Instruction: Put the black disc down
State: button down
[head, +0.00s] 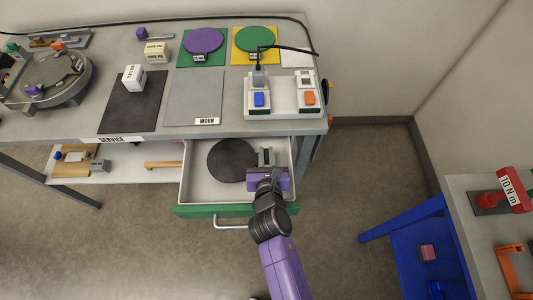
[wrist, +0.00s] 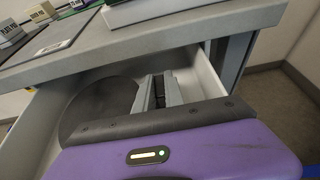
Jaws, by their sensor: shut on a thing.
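The black disc (head: 231,160) is flat inside the open drawer (head: 187,186), left of centre, within its pale walls. My gripper (head: 265,158) reaches into the drawer from the front, at the disc's right edge, with its jaws shut on the disc. In the wrist view the disc (wrist: 97,106) shows left of the gripper's fingers (wrist: 157,94), partly hidden by my gripper's body. I cannot tell whether the disc touches the drawer floor.
A blue stand (head: 425,240) is at the right.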

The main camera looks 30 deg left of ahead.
jog(key=shift+r, duration=0.1)
jog(key=shift+f, duration=0.35)
jog(key=shift+f+b, duration=0.25)
jog(key=shift+b, duration=0.1)
jog(key=c, duration=1.4)
grip_release()
jog(key=shift+c, duration=0.2)
